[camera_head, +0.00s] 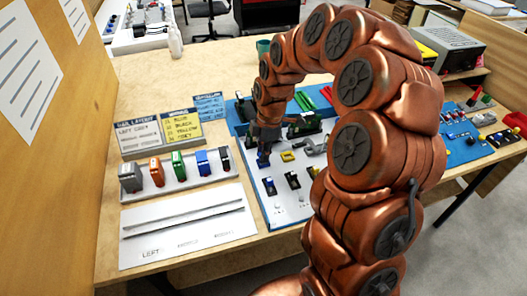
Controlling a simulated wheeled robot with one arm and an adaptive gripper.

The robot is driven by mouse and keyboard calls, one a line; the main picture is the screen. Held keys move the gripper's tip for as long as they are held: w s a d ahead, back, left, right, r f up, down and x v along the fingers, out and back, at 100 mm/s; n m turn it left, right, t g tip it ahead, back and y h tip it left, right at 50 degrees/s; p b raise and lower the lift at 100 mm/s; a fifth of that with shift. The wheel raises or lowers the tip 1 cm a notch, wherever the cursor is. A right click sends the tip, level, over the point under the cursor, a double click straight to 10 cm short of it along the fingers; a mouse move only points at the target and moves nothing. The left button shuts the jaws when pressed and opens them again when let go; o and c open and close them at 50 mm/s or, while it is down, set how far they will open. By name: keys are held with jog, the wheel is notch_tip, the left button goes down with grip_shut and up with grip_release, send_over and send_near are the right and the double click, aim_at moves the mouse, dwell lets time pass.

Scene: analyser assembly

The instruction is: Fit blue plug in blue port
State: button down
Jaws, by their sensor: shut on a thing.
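My copper arm reaches over the bench, and my gripper (265,141) points down above the white panel (283,210). It is shut on a small dark blue piece, the blue plug (263,159), whose lower end shows under the fingers. On the panel a dark port with a blue mark (270,187) lies just below and slightly right of the plug. The two look apart, but the exact gap cannot be told. My arm hides part of the panel's right side.
A rack (180,186) with grey, orange, green, blue and dark blocks stands at left, behind a white tray labelled LEFT (188,236). Label cards (139,134) stand behind the rack. A grey box (449,48) and a blue board (462,143) are at right.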

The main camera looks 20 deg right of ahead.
jog(key=shift+f, duration=0.4)
dwell(0.7)
jog(key=c, duration=1)
grip_release()
jog(key=shift+c, duration=0.2)
jog(key=shift+o, duration=0.4)
jog(key=shift+o, duration=1.2)
jog(key=shift+r, duration=0.1)
jog(key=shift+r+p, duration=0.75)
jog(key=shift+r, duration=2.65)
